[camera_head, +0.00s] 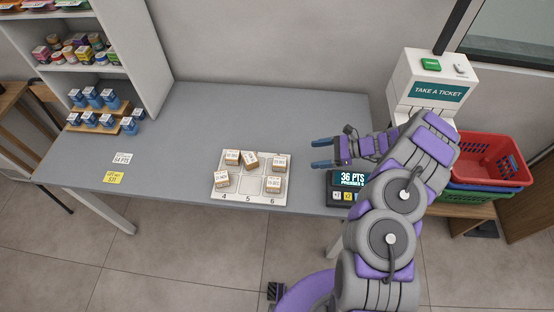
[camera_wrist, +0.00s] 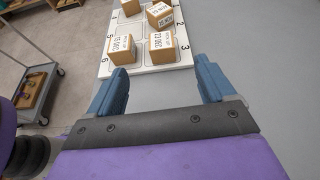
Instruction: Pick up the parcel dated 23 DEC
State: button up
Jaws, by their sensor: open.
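Several small brown cartons with white labels stand on a white numbered tray (camera_head: 247,196). In the wrist view the near right carton (camera_wrist: 161,47), by number 3, has a label that seems to read 23 DEC; in the head view it is the back right carton (camera_head: 280,162). The near left carton (camera_wrist: 122,49), by number 6, also has a DEC label, its day unclear; the head view shows it front right (camera_head: 273,185). My gripper (camera_head: 316,154) is open and empty, right of the tray, fingers pointing at it, apart from the cartons (camera_wrist: 160,78).
A dark points display (camera_head: 350,181) stands on the counter below my gripper. A ticket machine (camera_head: 430,85) and stacked red and green baskets (camera_head: 487,160) are at right. Blue-boxed goods (camera_head: 95,108) are at the left.

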aim_at(282, 161)
jog(key=shift+m, duration=0.3)
jog(key=x, duration=0.4)
jog(key=b+x, duration=0.1)
jog(key=x, duration=0.3)
jog(key=f+b+x, duration=0.1)
jog(key=x, duration=0.3)
jog(key=shift+w, duration=0.25)
jog(key=b+x, duration=0.1)
jog(key=x, duration=0.2)
jog(key=shift+s+f, duration=0.15)
jog(key=shift+x, duration=0.9)
jog(key=shift+d, duration=0.1)
jog(key=c, duration=1.1)
